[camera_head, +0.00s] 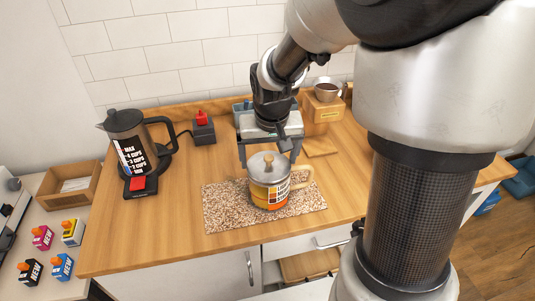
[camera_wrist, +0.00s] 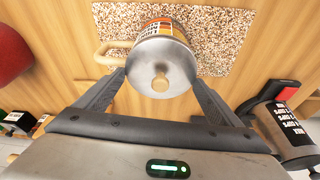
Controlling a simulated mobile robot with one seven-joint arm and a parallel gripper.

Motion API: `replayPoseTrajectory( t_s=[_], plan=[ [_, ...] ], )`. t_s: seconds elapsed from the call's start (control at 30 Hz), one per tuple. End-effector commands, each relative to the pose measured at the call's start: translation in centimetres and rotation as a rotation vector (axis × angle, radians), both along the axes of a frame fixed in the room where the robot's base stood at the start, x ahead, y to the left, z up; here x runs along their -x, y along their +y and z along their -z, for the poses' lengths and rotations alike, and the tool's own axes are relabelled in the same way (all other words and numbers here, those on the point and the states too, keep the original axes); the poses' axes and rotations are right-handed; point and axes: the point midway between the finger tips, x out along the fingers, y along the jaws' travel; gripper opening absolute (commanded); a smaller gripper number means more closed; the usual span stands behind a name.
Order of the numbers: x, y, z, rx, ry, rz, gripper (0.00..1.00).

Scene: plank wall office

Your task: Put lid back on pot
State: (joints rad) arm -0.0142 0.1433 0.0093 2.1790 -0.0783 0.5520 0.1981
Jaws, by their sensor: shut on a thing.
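The pot (camera_head: 270,197) stands on a speckled mat on the wooden counter. It is a mug-like vessel with an orange and black printed label and a beige handle at its right. It also shows in the wrist view (camera_wrist: 152,27). The grey metal lid (camera_head: 262,172) with a round wooden knob is over the pot's mouth; it fills the middle of the wrist view (camera_wrist: 163,62). My gripper (camera_head: 269,160) is shut on the lid, with one finger at each side of its rim. I cannot tell whether the lid touches the pot's rim.
The speckled mat (camera_head: 222,208) has bare room left of the pot. A dark kettle (camera_head: 128,145) stands at the left, beside a wooden tray (camera_head: 52,188). A wooden grinder (camera_head: 322,112) stands behind right. Several small coloured cartons (camera_head: 62,267) stand at lower left.

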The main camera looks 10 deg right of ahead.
Motion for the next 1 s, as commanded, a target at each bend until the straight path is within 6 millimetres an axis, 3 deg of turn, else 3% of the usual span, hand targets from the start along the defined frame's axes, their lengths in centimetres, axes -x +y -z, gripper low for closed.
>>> replayPoseTrajectory(
  t_s=[0.37, 0.4, 0.43, 1.0],
  plan=[
    [-0.01, 0.00, 0.01, 0.000, -0.001, 0.000, 0.66],
    [-0.01, 0.01, 0.01, 0.000, -0.001, 0.000, 0.95],
    [-0.01, 0.00, 0.01, 0.000, 0.000, 0.000, 1.00],
    [-0.03, 0.00, -0.87, 0.000, -0.001, 0.000, 1.00]
  ],
)
